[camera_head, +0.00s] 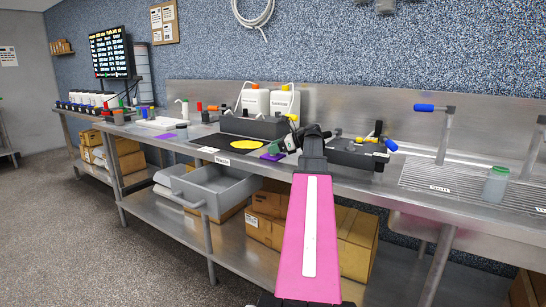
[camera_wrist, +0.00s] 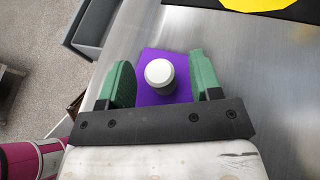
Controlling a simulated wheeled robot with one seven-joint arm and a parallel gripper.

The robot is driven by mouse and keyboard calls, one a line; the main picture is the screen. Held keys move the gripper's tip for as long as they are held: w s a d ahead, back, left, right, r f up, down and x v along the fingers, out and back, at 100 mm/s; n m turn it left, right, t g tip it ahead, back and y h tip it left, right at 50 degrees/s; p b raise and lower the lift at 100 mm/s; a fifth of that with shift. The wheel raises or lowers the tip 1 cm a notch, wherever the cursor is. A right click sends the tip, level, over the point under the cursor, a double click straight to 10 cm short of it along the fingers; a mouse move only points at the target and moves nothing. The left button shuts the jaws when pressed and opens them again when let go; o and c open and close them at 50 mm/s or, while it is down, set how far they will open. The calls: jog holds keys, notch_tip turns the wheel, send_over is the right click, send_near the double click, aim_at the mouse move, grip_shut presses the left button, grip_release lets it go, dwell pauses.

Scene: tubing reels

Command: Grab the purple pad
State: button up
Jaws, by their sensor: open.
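A flat purple pad (camera_head: 272,156) lies on the steel counter near its front edge. In the wrist view, the purple pad (camera_wrist: 184,82) shows between my fingers, with a short dark cylinder with a white round top (camera_wrist: 160,73) over its middle. The cylinder appears to stand on the pad and hides part of it. My gripper (camera_wrist: 160,60) is open, with one green finger on each side of the pad and cylinder. No finger visibly touches the cylinder. In the head view, my arm partly hides the gripper (camera_head: 282,146).
A second flat purple piece (camera_head: 165,136) lies farther left on the counter. A yellow disc (camera_head: 243,143) on a black mat is just behind the pad. A grey bin (camera_head: 215,188) sits below the counter's front edge. White jugs (camera_head: 284,101) stand at the back.

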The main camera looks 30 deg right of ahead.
jog(key=shift+w+a+f, duration=0.2)
jog(key=shift+w+a, duration=0.05)
jog(key=shift+a, duration=0.1)
jog(key=c, duration=1)
jog(key=shift+r, duration=0.15)
